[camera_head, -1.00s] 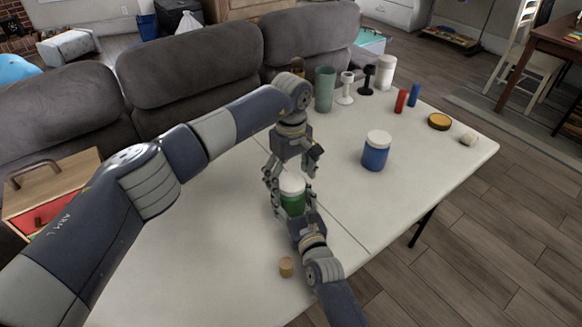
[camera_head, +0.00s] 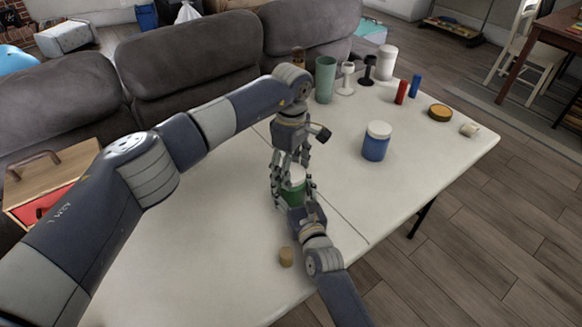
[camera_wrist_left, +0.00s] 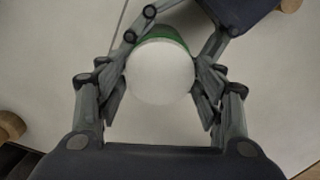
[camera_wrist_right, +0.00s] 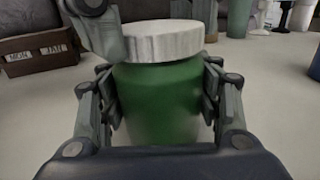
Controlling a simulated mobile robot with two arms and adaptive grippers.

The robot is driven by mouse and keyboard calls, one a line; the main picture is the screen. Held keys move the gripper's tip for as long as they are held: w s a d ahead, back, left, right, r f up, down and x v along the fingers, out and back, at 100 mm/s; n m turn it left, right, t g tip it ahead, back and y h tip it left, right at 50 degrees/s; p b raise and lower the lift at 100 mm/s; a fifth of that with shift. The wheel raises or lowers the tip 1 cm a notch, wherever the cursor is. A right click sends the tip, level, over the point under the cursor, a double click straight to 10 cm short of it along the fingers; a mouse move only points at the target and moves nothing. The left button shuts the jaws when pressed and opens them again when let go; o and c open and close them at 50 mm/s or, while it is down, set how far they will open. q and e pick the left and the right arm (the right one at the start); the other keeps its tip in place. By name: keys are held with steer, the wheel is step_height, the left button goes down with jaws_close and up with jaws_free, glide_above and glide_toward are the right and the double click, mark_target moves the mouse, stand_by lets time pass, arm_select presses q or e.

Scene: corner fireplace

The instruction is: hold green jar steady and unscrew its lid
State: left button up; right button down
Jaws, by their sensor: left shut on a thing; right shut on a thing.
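The green jar (camera_head: 294,192) stands upright on the white table, with a white lid (camera_head: 297,174) on top. My left gripper (camera_head: 291,168) comes down from above and is shut on the lid; in the left wrist view its fingers flank the round white lid (camera_wrist_left: 160,75). My right gripper (camera_head: 297,200) is shut on the jar's body from the near side. In the right wrist view its fingers press both sides of the green body (camera_wrist_right: 160,105), below the ridged lid (camera_wrist_right: 160,40). One left finger shows there at the lid's left side. The fingers partly hide the jar in the head view.
A blue jar with a white lid (camera_head: 376,141) stands to the right. A small tan cylinder (camera_head: 286,257) is near the front edge. A green cup (camera_head: 325,80), goblets and small cylinders stand at the back.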

arm_select(q)
steer(key=n, duration=0.5)
steer(key=shift+n, duration=0.4)
steer(key=n, duration=2.5)
steer(key=shift+n, duration=0.4)
